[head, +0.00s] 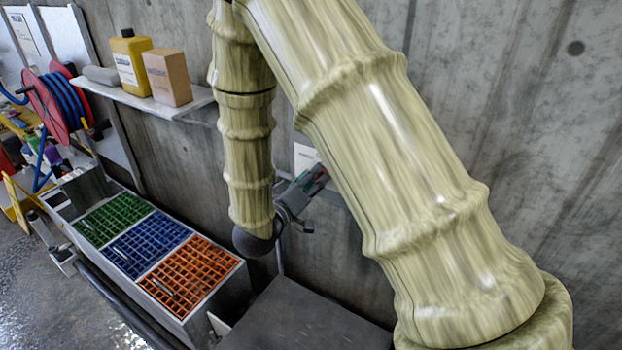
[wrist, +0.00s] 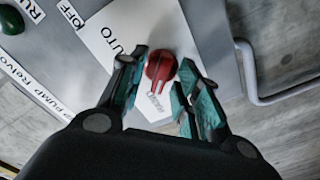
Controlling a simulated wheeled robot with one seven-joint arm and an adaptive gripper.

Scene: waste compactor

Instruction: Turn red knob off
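The red knob (wrist: 161,66) sits on a white plate (wrist: 119,40) on a grey panel in the wrist view. The plate carries the word AUTO, and more lettering below the knob is partly hidden. My gripper (wrist: 158,88) is open, with one teal-padded finger on each side of the knob's lower part. I cannot tell whether either finger touches it. In the head view my gripper (head: 305,188) is near the wall, partly hidden behind my arm. A small red patch shows there by the fingers, too small to make out.
A green button (wrist: 12,19) and labels, including OFF and PUMP, are on the panel's left. A metal handle bar (wrist: 285,93) is at the right. In the head view, a shelf (head: 200,98) holds containers, above green, blue and orange grid trays (head: 190,272).

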